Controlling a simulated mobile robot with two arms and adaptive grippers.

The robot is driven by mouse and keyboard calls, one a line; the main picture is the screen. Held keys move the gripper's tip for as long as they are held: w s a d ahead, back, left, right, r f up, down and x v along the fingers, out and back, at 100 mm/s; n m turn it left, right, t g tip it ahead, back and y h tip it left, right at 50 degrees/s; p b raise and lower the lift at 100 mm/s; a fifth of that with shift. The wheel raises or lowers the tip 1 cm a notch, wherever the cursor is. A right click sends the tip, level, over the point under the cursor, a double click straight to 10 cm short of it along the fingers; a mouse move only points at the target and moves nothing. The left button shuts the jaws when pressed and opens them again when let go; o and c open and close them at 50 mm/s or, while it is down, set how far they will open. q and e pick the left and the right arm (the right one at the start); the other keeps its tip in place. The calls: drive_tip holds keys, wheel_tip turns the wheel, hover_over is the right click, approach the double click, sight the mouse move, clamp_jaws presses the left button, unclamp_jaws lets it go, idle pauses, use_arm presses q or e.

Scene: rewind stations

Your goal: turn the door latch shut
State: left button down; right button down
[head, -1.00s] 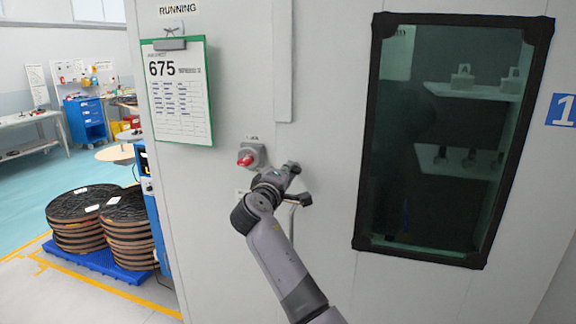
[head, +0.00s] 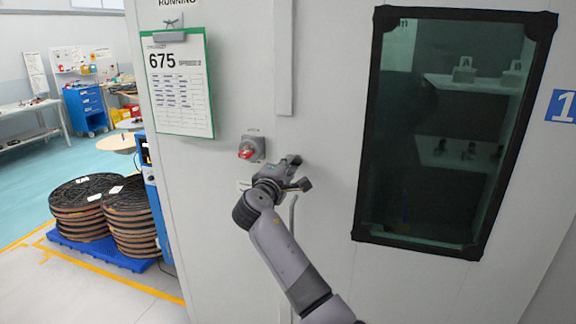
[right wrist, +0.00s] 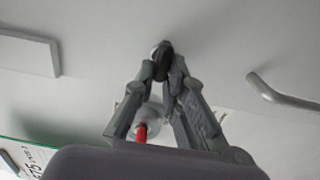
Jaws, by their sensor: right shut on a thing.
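The door latch (head: 294,159) is a small grey piece on the pale cabin wall, mostly hidden by my right gripper. My right gripper (head: 287,171) reaches up to it from below. In the right wrist view, the two fingers (right wrist: 166,66) are closed together on the dark latch knob (right wrist: 162,52), close to the wall. How far the latch is turned cannot be told. A grey door handle (head: 292,212) stands out just below and shows in the right wrist view (right wrist: 280,92). My left gripper is not in view.
A red switch (head: 246,152) on a grey base sits just left of the latch. A green-edged clipboard (head: 178,90) hangs above left. A dark-framed window (head: 545,60) is to the right. Stacked reels (head: 83,192) stand on a blue pallet at left.

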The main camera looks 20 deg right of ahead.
drive_tip(key=c, duration=1.6)
unclamp_jaws()
drive_tip(key=shift+a, duration=0.1)
drive_tip(key=shift+c, duration=0.2)
drive_tip(key=v, duration=1.2)
drive_tip(key=shift+w+f, duration=0.1)
drive_tip(key=shift+f, duration=0.05)
